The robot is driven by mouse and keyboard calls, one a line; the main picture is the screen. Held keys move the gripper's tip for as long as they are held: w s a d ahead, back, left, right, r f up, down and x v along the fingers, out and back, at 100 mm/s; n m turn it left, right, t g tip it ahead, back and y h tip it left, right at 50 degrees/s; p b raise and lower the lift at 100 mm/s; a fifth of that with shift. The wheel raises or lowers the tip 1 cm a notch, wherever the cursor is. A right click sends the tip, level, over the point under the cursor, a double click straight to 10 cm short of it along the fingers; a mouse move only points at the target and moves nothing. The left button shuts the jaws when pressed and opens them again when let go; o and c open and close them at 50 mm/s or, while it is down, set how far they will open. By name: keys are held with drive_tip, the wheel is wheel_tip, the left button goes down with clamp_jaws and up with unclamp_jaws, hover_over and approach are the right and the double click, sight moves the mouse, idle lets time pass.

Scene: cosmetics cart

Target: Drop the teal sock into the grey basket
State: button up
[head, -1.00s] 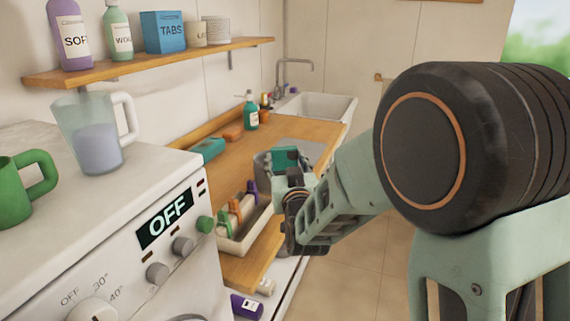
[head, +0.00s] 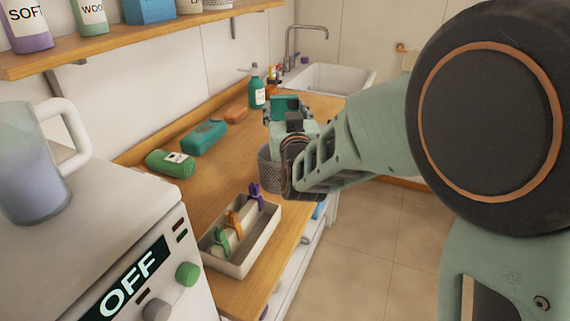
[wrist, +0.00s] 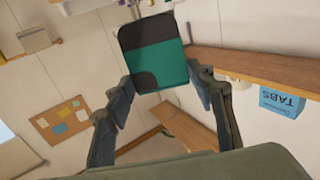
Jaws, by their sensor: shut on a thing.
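The teal sock (head: 284,103) is held up in the jaws of my gripper (head: 287,118), above the wooden counter. In the wrist view the folded sock (wrist: 168,56), teal with dark patches, sits between both fingertips of my gripper (wrist: 168,80). The grey basket (head: 270,172) stands on the counter, below and slightly left of my gripper in the head view. My gripper and wrist cover part of the basket, so its opening is mostly hidden. The sock appears above the basket's level; I cannot tell whether it is directly over it.
A pale tray (head: 245,262) with coloured clips stands nearer on the counter. A green roll (head: 170,163), a teal pack (head: 204,137), an orange block (head: 236,115) and a teal bottle (head: 257,93) lie or stand along the wall. The sink (head: 335,79) is behind.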

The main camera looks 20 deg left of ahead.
wheel_tip(320, 180, down, 6)
drive_tip(key=b, duration=0.2)
drive_tip(key=shift+r+b, duration=0.1)
drive_tip(key=shift+b, duration=0.25)
drive_tip(key=o, duration=1.1)
drive_tip(key=v, duration=1.2)
drive_tip(key=shift+s, duration=0.1)
